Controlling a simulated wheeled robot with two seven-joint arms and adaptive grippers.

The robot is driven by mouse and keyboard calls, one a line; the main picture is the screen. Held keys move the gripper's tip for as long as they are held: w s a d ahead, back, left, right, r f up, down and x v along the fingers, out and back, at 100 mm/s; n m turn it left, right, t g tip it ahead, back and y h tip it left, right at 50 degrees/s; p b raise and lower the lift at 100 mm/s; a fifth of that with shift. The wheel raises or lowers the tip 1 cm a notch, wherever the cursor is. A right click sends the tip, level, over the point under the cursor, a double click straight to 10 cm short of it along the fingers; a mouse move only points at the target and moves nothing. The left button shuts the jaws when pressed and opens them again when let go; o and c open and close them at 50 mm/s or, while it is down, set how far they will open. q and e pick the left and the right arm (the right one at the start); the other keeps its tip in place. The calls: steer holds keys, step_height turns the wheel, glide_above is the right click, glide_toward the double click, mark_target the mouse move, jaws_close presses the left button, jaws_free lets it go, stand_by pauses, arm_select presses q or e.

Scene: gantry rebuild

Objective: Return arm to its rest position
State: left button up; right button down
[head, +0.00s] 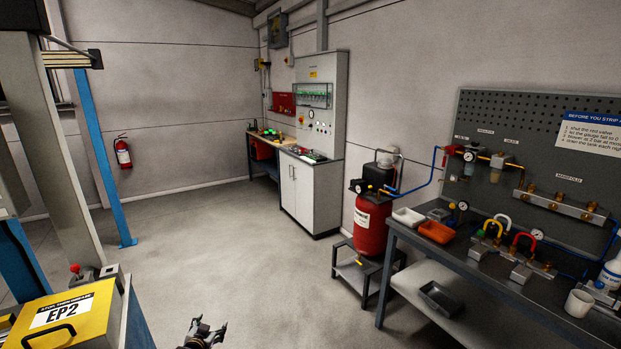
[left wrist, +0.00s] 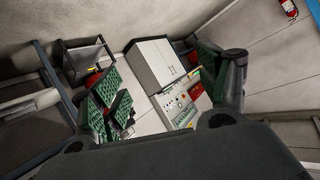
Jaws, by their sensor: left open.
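My left gripper (head: 205,332) shows at the bottom edge of the head view, low in front of me over the bare floor. Its fingers are apart and nothing is between them. In the left wrist view the two green-padded fingers (left wrist: 168,95) stand wide apart, with the cabinet (left wrist: 155,62) and control panel (left wrist: 180,105) seen beyond the gap. It touches nothing that I can see. My right gripper is in neither view.
A workbench (head: 465,312) with fittings is on the right, near a red compressor (head: 371,225) on a stand. The floor (head: 230,255) between is clear.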

arm_select(q)
steer(key=s+d+f+g+b, duration=0.1)
steer(key=s+d+f+g, duration=0.15)
steer(key=s+f, duration=1.2)
steer(key=s+d+f+g, duration=0.2)
steer(key=s+f+g, duration=0.2)
steer(key=s+f, duration=1.05)
steer(key=s+d+f+g, duration=0.1)
steer(key=s+f, duration=0.3)
steer(key=s, duration=0.8)
steer(key=s+d+f+g+b, duration=0.1)
steer(key=s+f, duration=0.4)
steer(key=s, duration=0.7)
steer(key=s+d+f+g, duration=0.3)
steer(key=s+f, duration=0.1)
steer(key=s, duration=0.8)
steer(key=shift+d+f+h, duration=0.2)
steer(key=shift+h, duration=0.2)
